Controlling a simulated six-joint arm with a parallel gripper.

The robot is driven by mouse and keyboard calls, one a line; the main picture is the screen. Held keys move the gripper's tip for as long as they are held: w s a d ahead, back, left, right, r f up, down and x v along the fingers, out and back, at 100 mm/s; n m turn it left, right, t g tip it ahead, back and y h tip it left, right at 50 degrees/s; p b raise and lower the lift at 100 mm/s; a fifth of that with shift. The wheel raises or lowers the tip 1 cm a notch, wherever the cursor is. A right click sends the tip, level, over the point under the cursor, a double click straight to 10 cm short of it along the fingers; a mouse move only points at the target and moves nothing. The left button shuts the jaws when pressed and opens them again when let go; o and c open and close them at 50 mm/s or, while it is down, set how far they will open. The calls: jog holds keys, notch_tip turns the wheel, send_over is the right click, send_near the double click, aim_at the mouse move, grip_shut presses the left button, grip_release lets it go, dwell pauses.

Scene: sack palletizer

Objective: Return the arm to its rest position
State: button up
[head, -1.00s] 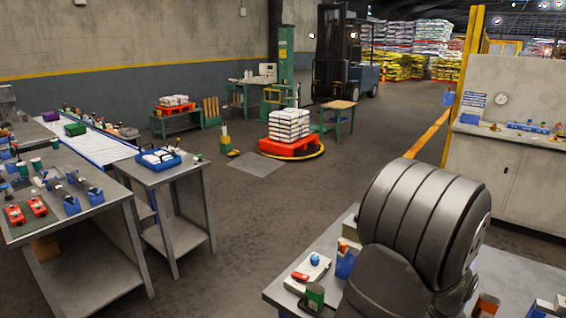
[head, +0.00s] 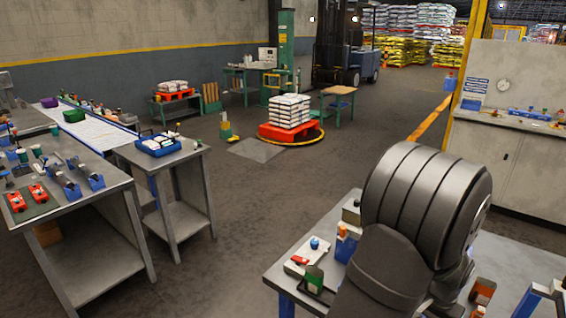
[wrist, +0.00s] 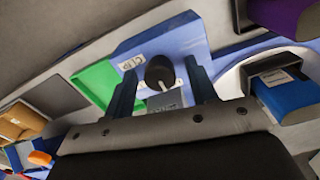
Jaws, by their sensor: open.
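My arm (head: 420,200) fills the lower right of the head view, bent over the near workbench (head: 375,205). My gripper is hidden there. In the wrist view my gripper (wrist: 160,80) shows two dark fingers apart. Between and beyond them are a black round knob (wrist: 160,70) and a labelled grey block on a blue panel (wrist: 165,42). I cannot tell whether the fingers touch any of these. Nothing is visibly clamped.
In the head view small fixtures (head: 305,255) stand on the near bench. A left bench (head: 100,215) and a red pallet (head: 290,133) with sacks stand beyond open floor.

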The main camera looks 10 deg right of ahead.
jog(key=m, duration=0.3)
jog(key=shift+r, duration=1.1)
